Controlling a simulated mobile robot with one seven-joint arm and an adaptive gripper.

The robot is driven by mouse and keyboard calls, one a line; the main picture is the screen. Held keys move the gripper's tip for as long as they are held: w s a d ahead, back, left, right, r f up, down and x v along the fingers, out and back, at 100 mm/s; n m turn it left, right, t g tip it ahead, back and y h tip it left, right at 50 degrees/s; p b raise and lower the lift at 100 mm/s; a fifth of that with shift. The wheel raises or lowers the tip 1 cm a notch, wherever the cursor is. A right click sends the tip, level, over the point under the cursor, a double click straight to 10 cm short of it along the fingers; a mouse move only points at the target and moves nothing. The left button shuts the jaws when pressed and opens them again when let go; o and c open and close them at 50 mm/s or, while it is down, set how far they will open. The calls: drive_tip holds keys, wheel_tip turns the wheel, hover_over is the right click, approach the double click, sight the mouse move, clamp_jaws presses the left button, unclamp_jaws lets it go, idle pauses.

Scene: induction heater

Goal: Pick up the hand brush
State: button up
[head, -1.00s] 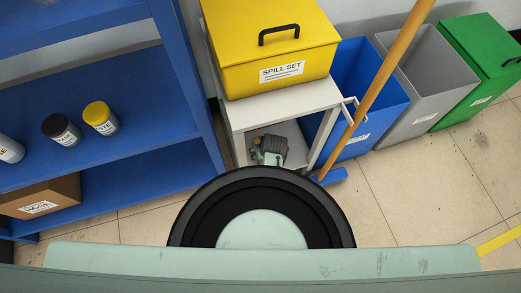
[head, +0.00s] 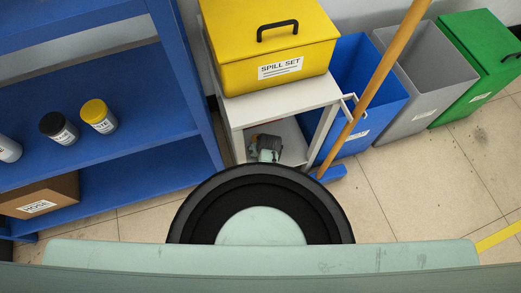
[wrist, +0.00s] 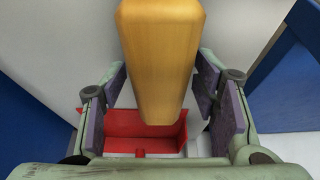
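The hand brush shows in the wrist view as a tan wooden piece (wrist: 160,55), close to the camera and narrowing to a blunt end. My gripper (wrist: 160,85) has its two purple-padded fingers apart, one on each side of the wood. Gaps show beside its lower end; whether the far pad ends touch it I cannot tell. The rest of the brush is out of frame. In the head view my gripper (head: 265,150) is low, inside the white stand above its lower shelf, and the brush cannot be made out there.
A red dustpan-like object (wrist: 125,130) lies beyond the wood. The white stand (head: 235,112) carries a yellow spill-set box (head: 265,45). A broom handle (head: 385,70) leans at the stand's right. A blue shelf (head: 185,70) is at left, bins (head: 420,75) at right.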

clamp_jaws()
idle(0.5)
drive_tip(key=shift+r, duration=0.2)
